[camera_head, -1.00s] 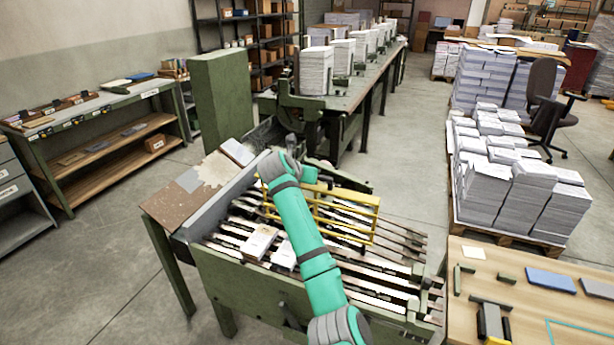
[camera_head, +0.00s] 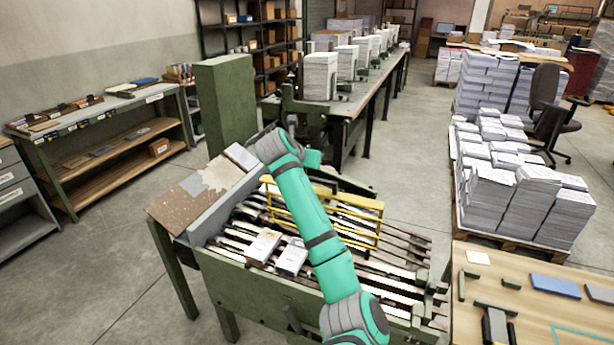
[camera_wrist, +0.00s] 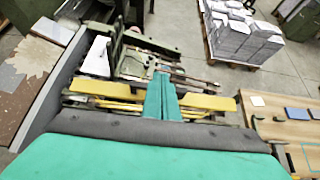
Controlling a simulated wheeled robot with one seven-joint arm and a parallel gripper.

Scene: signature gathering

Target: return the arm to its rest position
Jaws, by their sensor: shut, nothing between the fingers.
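My teal arm (camera_head: 305,215) reaches up from the bottom of the head view over the green gathering machine (camera_head: 262,290), its elbow bent near the machine's far end. My gripper (camera_wrist: 161,88) shows in the wrist view as two teal fingers side by side, shut and empty. They appear above the machine's yellow guard and slats; whether they touch anything cannot be told. In the head view the fingertips are not clearly visible behind the arm. Two small white paper stacks (camera_head: 264,246) (camera_head: 292,257) lie on the slats left of my arm.
A yellow guard frame (camera_head: 345,207) stands on the machine close to my arm. A wooden table (camera_head: 520,290) is at the right. A pallet of paper stacks (camera_head: 510,190) stands behind it. A green cabinet (camera_head: 226,105) is behind the machine. Open floor lies at the left.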

